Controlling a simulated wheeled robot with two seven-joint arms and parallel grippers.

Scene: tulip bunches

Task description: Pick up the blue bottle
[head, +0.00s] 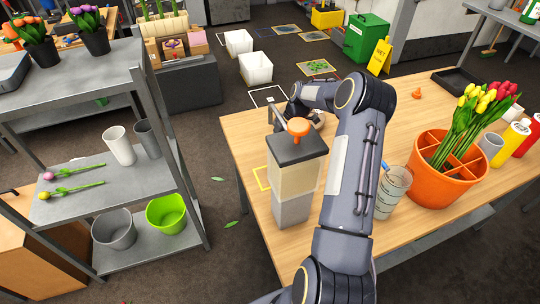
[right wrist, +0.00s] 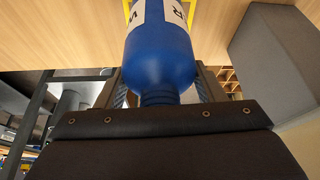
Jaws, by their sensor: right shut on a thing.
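The blue bottle (right wrist: 160,55) shows in the right wrist view, with a white label bearing dark letters. My right gripper (right wrist: 161,90) is shut on it near its narrow ribbed neck, one finger on each side. The bottle's body points away from the gripper toward the wooden table top (right wrist: 60,30); I cannot tell whether its base touches the wood. In the head view my right arm arches over the table (head: 415,110), and its hand is largely hidden behind the dispenser with the orange knob. The bottle cannot be made out there. My left gripper is not in view.
The dispenser (head: 293,178) stands close to the hand. A yellow outline (head: 262,178) marks the table's left edge. A clear cup (head: 391,192) and an orange pot (head: 434,185) of tulips stand right of my arm. A grey shelf (head: 150,185) is at the left.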

